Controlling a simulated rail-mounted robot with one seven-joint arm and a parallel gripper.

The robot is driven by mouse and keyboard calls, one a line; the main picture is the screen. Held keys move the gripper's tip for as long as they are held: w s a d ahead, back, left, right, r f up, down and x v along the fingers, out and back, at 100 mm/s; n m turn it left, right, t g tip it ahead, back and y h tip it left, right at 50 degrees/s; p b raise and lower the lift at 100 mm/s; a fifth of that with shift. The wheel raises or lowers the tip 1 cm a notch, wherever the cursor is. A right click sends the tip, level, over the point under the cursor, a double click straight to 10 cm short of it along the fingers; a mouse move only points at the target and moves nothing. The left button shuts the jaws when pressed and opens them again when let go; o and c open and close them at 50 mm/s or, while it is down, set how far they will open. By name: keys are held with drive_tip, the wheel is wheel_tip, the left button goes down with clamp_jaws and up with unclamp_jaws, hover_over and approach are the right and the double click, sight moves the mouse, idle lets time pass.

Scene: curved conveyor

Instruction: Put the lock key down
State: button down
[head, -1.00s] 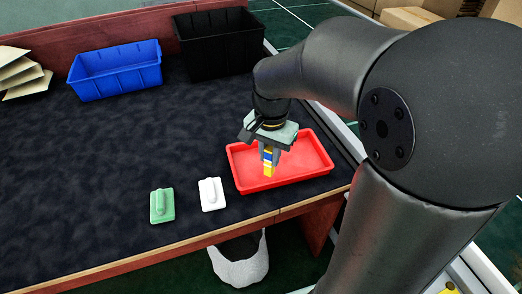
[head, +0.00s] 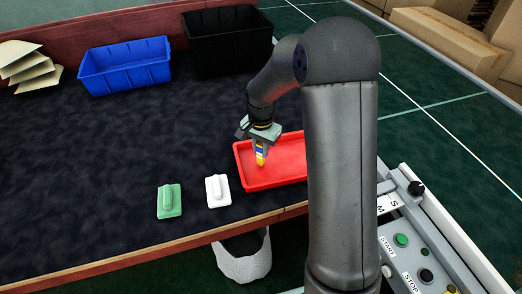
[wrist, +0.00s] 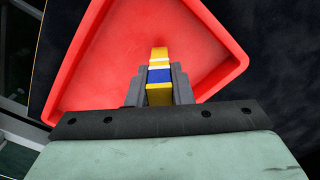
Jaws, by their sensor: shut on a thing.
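The lock key is a slim block with yellow, white and blue bands. It shows in the head view (head: 260,158) and in the wrist view (wrist: 159,74). My gripper (head: 261,147) is shut on it; in the wrist view the two grey fingers (wrist: 160,88) press on its sides. The key points downward over the left part of the red tray (head: 250,187), tilted a little. Whether its lower end touches the tray floor I cannot tell. The tray's right end is hidden behind my arm in the head view.
A white block (head: 217,191) and a green block (head: 169,201), each with a raised grip, lie left of the tray. A blue bin (head: 125,72) and a black bin (head: 222,52) stand at the back. The dark table surface (head: 110,150) is mostly clear.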

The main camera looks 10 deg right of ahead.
drive_tip(key=shift+f, duration=0.6)
drive_tip(key=shift+f, duration=0.2)
drive_tip(key=c, duration=1.3)
unclamp_jaws()
drive_tip(key=shift+r, duration=0.1)
wheel_tip(320, 180, up, 12)
drive_tip(key=shift+f, duration=0.1)
drive_tip(key=s+n, duration=0.3)
drive_tip(key=s, duration=0.6)
drive_tip(key=s+n, duration=0.3)
drive_tip(key=s, duration=0.6)
drive_tip(key=s+n, duration=0.3)
drive_tip(key=s, duration=0.6)
drive_tip(key=shift+s+a, duration=0.35)
drive_tip(key=shift+a, duration=0.05)
